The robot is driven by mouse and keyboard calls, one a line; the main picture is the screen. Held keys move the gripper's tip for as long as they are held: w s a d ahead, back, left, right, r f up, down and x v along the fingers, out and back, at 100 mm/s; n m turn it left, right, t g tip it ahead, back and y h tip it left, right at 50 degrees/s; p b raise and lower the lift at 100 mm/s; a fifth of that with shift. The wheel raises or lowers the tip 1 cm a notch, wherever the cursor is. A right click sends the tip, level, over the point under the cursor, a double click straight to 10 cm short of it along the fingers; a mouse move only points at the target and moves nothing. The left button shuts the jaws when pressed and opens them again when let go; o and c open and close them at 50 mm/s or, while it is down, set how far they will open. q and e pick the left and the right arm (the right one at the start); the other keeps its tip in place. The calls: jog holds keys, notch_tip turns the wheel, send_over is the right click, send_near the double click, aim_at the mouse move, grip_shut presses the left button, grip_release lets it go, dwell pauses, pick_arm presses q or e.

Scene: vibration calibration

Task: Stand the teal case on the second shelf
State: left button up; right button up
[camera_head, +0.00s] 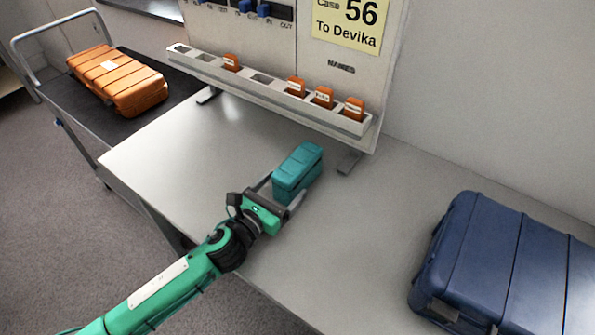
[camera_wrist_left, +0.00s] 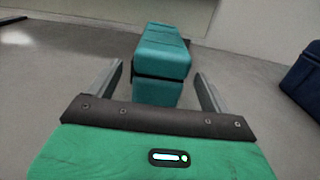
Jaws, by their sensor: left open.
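The teal case (camera_head: 297,169) stands on the grey table in front of the board. It also shows in the left wrist view (camera_wrist_left: 162,62), straight ahead. My left gripper (camera_head: 281,193) is open, with one finger on each side of the near end of the case. In the left wrist view (camera_wrist_left: 160,88) gaps show between the fingers and the case, so they do not seem to touch it. My right gripper is in neither view. No shelf shows in either view.
A large blue case (camera_head: 500,262) is at the table's right. A trolley (camera_head: 160,72) at the left carries an orange case (camera_head: 117,80). A rack (camera_head: 270,92) with several orange tags stands at the table's back. The table (camera_head: 170,160) is clear left of the teal case.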

aim_at(293, 175)
pick_arm(q)
jog(key=x, duration=0.5)
jog(key=shift+f+p, duration=0.1)
jog(key=shift+p, duration=0.2)
jog(key=shift+a, duration=0.1)
jog(key=c, duration=1.5)
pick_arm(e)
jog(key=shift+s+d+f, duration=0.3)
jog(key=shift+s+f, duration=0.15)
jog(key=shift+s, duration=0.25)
